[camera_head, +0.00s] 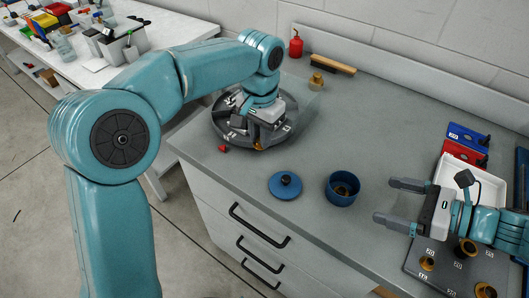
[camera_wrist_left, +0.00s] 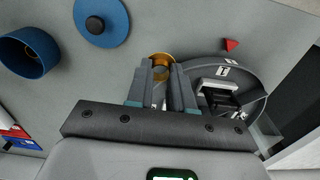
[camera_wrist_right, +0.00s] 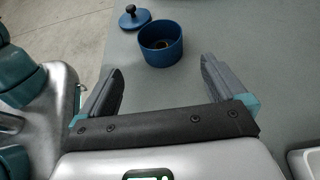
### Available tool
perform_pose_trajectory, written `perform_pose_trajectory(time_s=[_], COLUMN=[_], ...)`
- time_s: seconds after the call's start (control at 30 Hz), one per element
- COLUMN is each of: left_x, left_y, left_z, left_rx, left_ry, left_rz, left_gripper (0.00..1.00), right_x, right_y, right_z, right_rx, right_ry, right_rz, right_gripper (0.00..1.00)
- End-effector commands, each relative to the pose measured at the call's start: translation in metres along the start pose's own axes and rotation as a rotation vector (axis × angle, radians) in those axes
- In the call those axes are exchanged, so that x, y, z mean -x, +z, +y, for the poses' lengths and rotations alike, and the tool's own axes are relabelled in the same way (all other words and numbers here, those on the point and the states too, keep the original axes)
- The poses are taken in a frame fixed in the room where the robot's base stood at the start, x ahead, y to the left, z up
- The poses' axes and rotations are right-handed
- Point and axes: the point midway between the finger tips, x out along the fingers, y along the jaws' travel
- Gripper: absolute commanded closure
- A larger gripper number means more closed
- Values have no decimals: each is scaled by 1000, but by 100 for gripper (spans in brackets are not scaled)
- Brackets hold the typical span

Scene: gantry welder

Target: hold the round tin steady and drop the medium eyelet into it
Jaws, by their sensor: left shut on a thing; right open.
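The round tin (camera_head: 343,196) is blue, open and upright on the grey bench, with something small and brownish inside. Its blue knobbed lid (camera_head: 284,187) lies on the bench to its left. My left gripper (camera_head: 260,144) is at the near rim of the dark round tray. In the left wrist view its fingers are shut on a brass eyelet (camera_wrist_left: 162,58), which shows at the fingertips; its size cannot be told. My right gripper (camera_head: 386,202) is open and empty, right of the tin and apart from it. In the right wrist view the tin (camera_wrist_right: 160,50) appears beyond the open fingers.
The dark round tray (camera_head: 222,125) has numbered compartments. A red marker (camera_head: 223,149) lies beside it. A dark numbered board (camera_head: 422,255) with brass parts, a white tray (camera_head: 450,170) and red and blue bins (camera_head: 462,153) stand at right. A brush (camera_head: 333,64) lies behind.

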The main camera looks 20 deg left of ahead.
Motion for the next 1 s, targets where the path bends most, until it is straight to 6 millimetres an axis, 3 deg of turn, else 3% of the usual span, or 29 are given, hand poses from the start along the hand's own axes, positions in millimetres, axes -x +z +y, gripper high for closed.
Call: perform_pose_trajectory(time_s=[0.17,0.3,0.4,0.73,0.83,1.0], left_x=[55,100,122,132,132,133], left_y=[-23,-35,-40,-44,-41,-41], left_z=[28,76,116,194,206,208], left_rx=[-135,-270,-349,-477,-500,-504], left_ry=[-1,0,0,-1,-1,0], left_rz=[7,6,3,-2,0,0], left_gripper=[100,100,100,100,100,100], right_x=[0,0,0,0,-1,-18], right_y=[0,0,0,0,0,0], right_z=[-1,-1,-1,-1,-1,0], right_rx=[0,0,0,0,0,0], right_ry=[0,0,0,0,1,4], right_rz=[0,0,0,0,0,-1], right_gripper=[2,2,2,2,2,2])
